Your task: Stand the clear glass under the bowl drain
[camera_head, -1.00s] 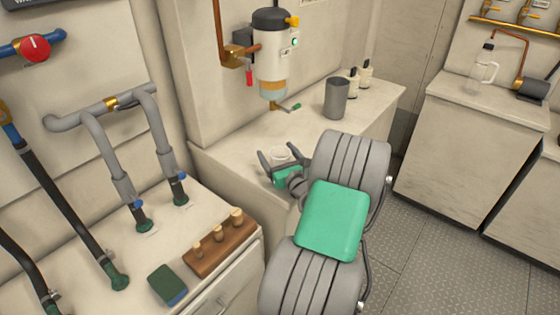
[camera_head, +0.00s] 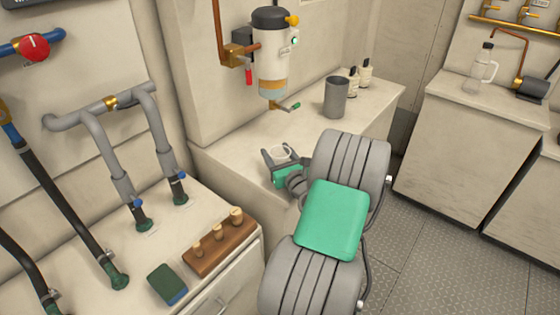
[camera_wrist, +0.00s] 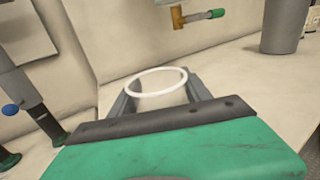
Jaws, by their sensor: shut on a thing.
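The clear glass (camera_head: 280,153) stands on the counter below and in front of the filter bowl. Its pale rim (camera_wrist: 158,82) shows between the fingers in the wrist view; its lower part is hidden. My gripper (camera_head: 282,155) is shut on the glass, one finger on each side. The filter unit (camera_head: 271,50) is on the wall, with a clear bowl holding amber liquid (camera_head: 272,88) at its bottom. The bowl drain (camera_head: 285,106) has a green-tipped lever, which also shows in the wrist view (camera_wrist: 195,17). The drain is behind the glass, apart from it.
A grey cup (camera_head: 336,98) stands on the counter (camera_head: 235,158) to the right of the drain. Two small bottles (camera_head: 359,76) stand behind it. A wooden rack with pegs (camera_head: 219,243) and a green sponge (camera_head: 168,284) lie on the near left counter. Counter under the drain is clear.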

